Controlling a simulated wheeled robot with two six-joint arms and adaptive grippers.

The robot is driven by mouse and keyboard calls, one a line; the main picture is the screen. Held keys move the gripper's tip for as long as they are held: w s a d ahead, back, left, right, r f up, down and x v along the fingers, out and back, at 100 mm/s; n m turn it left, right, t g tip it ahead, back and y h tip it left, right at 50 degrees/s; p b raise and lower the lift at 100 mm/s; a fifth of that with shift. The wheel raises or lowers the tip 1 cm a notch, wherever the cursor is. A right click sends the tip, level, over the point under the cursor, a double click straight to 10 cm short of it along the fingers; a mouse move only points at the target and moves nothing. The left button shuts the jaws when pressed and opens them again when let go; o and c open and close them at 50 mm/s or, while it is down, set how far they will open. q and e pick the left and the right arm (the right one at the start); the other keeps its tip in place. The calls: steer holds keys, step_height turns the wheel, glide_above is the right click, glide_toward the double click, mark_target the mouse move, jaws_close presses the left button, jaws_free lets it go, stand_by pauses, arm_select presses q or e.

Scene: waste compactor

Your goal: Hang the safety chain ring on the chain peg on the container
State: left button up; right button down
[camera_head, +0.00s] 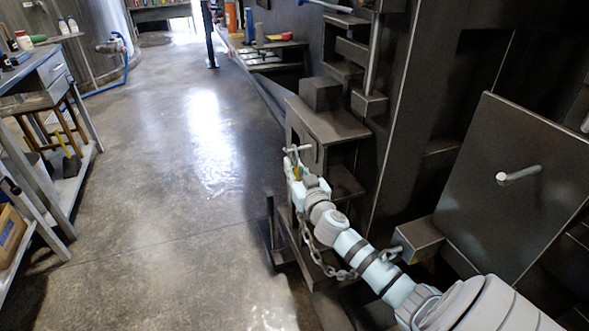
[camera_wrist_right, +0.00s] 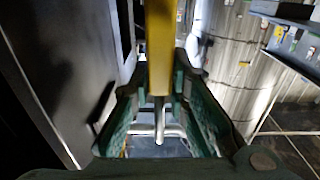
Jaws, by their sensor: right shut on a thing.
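My right gripper (camera_head: 295,172) is at the end of my right arm, beside a dark metal bracket on the container (camera_head: 330,122). It is shut on a yellow part, seemingly the chain ring (camera_head: 296,173), which shows as an upright yellow bar (camera_wrist_right: 160,45) between the green fingers (camera_wrist_right: 159,110) in the wrist view. A pale metal peg (camera_head: 298,149) juts out just above the gripper; a grey rod (camera_wrist_right: 160,122) shows past the yellow bar's lower end. Whether ring and peg touch is unclear. The chain (camera_head: 316,250) hangs in a loop beside my arm. My left gripper is out of view.
A dark plate with another metal peg (camera_head: 518,175) is at right. A block (camera_head: 418,240) stands near the chain's far end, close to my forearm. A workbench (camera_head: 45,95) is at left; the floor (camera_head: 165,180) between is clear.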

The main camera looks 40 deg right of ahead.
steer(key=shift+s+f, duration=0.1)
steer(key=shift+f, duration=0.35)
steer(key=c, duration=1.7)
jaws_free()
steer(key=shift+o, duration=1.2)
steer(key=shift+w+d, duration=0.1)
steer(key=shift+w, duration=0.15)
steer(key=shift+s+r, duration=0.1)
steer(key=shift+s, duration=0.15)
steer(key=v, duration=1.1)
steer(key=shift+s, duration=0.3)
